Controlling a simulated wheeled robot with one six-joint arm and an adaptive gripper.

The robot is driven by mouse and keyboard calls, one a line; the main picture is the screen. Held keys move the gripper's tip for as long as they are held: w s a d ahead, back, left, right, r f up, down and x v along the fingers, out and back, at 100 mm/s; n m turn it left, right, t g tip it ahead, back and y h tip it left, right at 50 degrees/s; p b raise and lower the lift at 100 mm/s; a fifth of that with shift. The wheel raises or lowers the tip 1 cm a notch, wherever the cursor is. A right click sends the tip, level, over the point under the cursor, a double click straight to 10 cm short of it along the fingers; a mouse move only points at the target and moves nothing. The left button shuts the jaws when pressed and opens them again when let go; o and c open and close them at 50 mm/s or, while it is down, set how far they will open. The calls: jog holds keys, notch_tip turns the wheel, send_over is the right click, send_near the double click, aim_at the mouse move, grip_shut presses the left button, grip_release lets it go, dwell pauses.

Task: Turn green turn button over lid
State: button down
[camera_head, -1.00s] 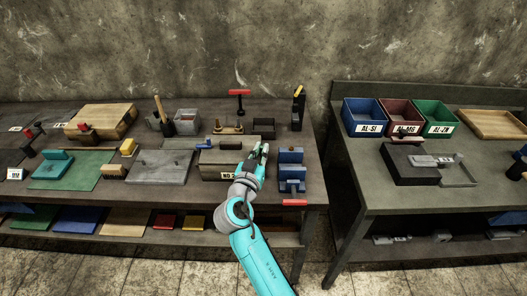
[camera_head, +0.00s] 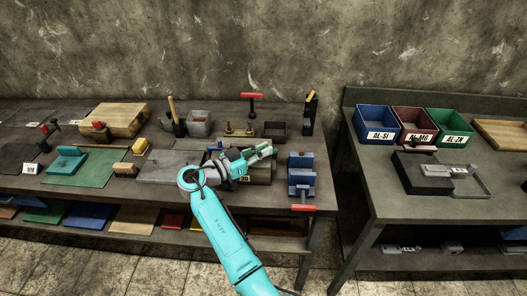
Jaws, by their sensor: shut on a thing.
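The tan box with its lid (camera_head: 262,175) stands near the front edge of the left bench, left of the blue vise. My gripper (camera_head: 268,150) lies low over the top of the box, pointing right. It is shut on the green turn button, which is mostly hidden between and behind the fingers, so its exact angle cannot be told.
A blue vise (camera_head: 301,175) with a red handle stands close to the right. Behind are a dark open box (camera_head: 275,131) and a red-topped T-handle tool (camera_head: 251,99). A grey plate (camera_head: 165,166) lies to the left. The right bench holds blue, red and green bins.

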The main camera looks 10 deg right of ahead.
dwell(0.4)
jog(key=c, duration=1.2)
grip_release()
jog(key=shift+a, duration=0.1)
jog(key=v, duration=1.1)
jog(key=shift+a, duration=0.4)
